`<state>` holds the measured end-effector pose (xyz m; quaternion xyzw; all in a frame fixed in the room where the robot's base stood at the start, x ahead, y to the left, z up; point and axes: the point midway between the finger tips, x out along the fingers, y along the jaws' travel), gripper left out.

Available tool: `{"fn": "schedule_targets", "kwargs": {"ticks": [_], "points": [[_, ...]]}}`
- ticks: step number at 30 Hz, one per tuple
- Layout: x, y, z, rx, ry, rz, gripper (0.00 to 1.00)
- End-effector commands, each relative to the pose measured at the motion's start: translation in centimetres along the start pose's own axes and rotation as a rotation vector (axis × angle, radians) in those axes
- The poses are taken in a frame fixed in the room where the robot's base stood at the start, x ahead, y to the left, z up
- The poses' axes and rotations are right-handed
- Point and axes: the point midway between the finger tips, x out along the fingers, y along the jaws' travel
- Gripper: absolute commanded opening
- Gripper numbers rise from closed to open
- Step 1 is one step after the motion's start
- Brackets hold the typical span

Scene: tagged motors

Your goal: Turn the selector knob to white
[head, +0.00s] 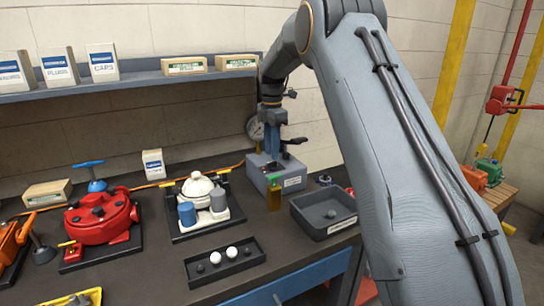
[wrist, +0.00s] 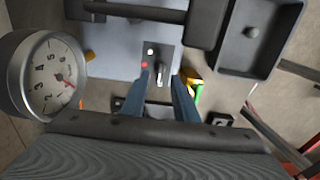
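The selector knob (wrist: 159,72) is a small pale-marked lever on a dark plate, seen in the wrist view. A white dot and a red dot sit on the plate to its left. I cannot tell clearly which mark it points to. My gripper (wrist: 160,80) is open, with one blue finger on each side of the knob; contact is not clear. In the head view, my gripper (head: 272,154) points down at the grey control box (head: 292,182) against the back wall. The knob is hidden there behind the fingers.
A round gauge (wrist: 47,76) is left of the fingers. A green-capped amber bottle (head: 273,196) stands before the box. A grey tray (head: 325,229) lies to the right, a black tray with balls (head: 226,278) in front. A shelf (head: 130,84) holds cartons.

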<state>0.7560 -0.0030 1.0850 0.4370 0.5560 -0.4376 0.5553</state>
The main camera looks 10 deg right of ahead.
Motion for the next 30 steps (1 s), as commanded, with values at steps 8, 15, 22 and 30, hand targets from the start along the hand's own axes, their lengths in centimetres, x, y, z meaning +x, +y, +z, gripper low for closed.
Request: {"fn": "schedule_targets", "kwargs": {"ticks": [8,15,22,30], "points": [[3.2,-0.1,0.0,0.001,0.0,-0.001,0.27],[3.7,0.0,0.0,0.001,0.0,0.001,0.27],[3.7,0.0,0.0,0.001,0.0,0.001,0.07],[3.7,0.0,0.0,0.005,0.0,0.001,0.0]]}}
